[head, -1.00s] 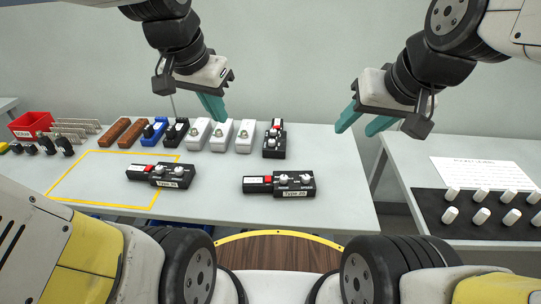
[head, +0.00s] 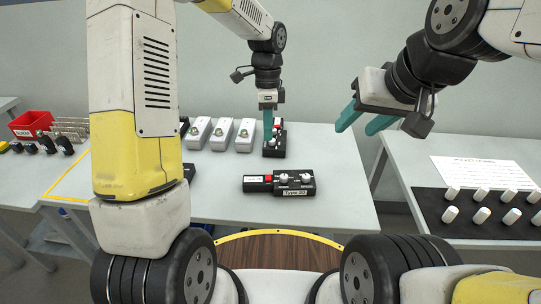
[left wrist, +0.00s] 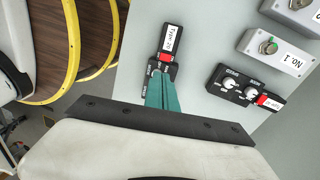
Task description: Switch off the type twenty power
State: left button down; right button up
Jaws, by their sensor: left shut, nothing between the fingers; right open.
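A black control box (head: 310,186) with white knobs and a red switch (head: 268,178) lies near the table's front; its small label appears to read Type 20. It also shows in the left wrist view (left wrist: 168,58), its knob end partly covered by my fingers. A similar box (head: 274,150) stands behind it, beside the grey boxes. A third box (head: 188,170) is mostly hidden by my left arm. My left gripper (head: 268,138) is shut and empty, pointing down above the table; its exact height is unclear. My right gripper (head: 362,123) is open and empty, raised at the right.
A red bin (head: 30,124) and black-handled items (head: 64,146) are at the left. A side table (head: 400,160) at the right holds a paper sheet (head: 477,172) and a black mat with white pieces (head: 440,232).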

aim_at(269, 180)
pick_arm(q)
jog(key=shift+f, duration=0.2)
jog(key=f, duration=0.4)
jog(key=s+f, duration=0.1)
jog(key=f, duration=0.4)
jog(key=s+f, duration=0.1)
jog(key=f, duration=0.3)
jog(key=shift+d+f, duration=0.15)
jog(key=shift+f, duration=0.2)
jog(key=shift+s+f, duration=0.25)
jog(key=shift+w, duration=0.15)
jog(key=shift+w+r, duration=0.15)
jog(key=shift+w, duration=0.55)
